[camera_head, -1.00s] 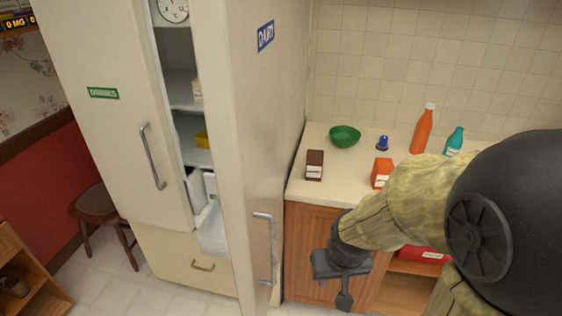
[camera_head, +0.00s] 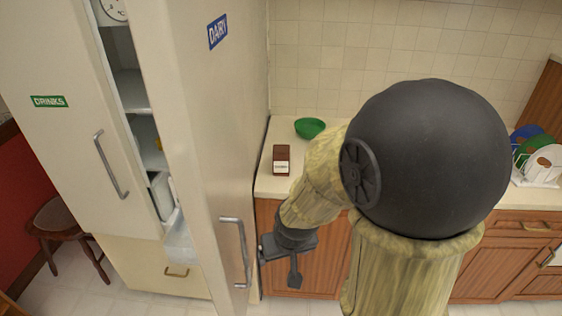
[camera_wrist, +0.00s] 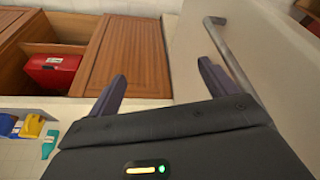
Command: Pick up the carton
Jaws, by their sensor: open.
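A brown carton-like box (camera_head: 281,160) with a white label stands upright on the counter (camera_head: 268,185), near its left end beside the fridge. My gripper (camera_head: 279,267) is below and in front of the counter, close to the fridge door's handle, apart from the box. In the wrist view my gripper (camera_wrist: 162,84) shows two dark fingers spread apart with nothing between them. The box cannot be made out in the wrist view.
The fridge door (camera_head: 205,130) stands ajar on the left, its handle (camera_head: 235,252) near my gripper. A green bowl (camera_head: 310,128) is behind the box. My arm hides the counter's middle. A dish rack (camera_head: 540,165) holds plates at right. A red box (camera_wrist: 50,70) sits in an open cabinet.

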